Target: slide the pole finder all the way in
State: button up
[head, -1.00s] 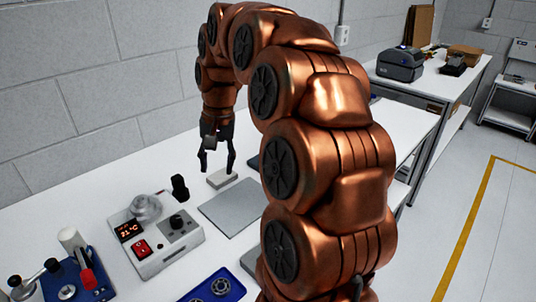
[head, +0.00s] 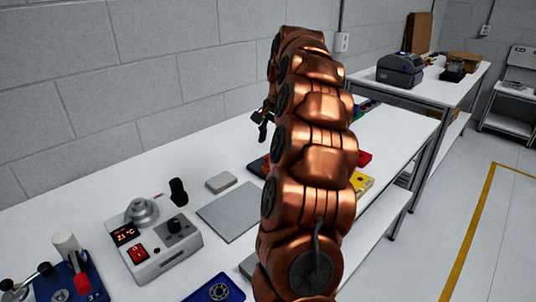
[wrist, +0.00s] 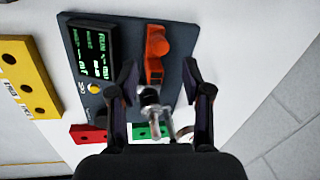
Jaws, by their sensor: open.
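In the wrist view, a dark device plate (wrist: 121,38) carries a screen (wrist: 95,50) with green text, a yellow button (wrist: 94,88) and an upright orange part (wrist: 155,60). I cannot tell for certain which part is the pole finder. A shiny metal piece (wrist: 151,100) shows between my fingers, below the orange part. My gripper (wrist: 159,70) is open, with one finger on each side of the orange part in the picture; contact is not visible. In the head view, my gripper (head: 264,124) is partly hidden behind my arm.
A yellow block (wrist: 25,75), a red block (wrist: 88,133) and a green block (wrist: 150,131) lie around the plate. In the head view, a grey mat (head: 230,211), a small grey block (head: 221,182) and a control box (head: 160,240) are on the bench. The wall is behind.

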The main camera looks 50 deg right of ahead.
aim_at(268, 156)
jog(key=shift+w+a+f+p, duration=0.1)
jog(key=shift+w+f+p, duration=0.15)
jog(key=shift+f, duration=1.2)
jog(key=shift+w+a+f+p, duration=0.15)
jog(key=shift+w+f, duration=0.1)
jog(key=shift+f, duration=1.15)
jog(key=shift+d, duration=0.1)
jog(key=shift+c, duration=0.4)
grip_shut()
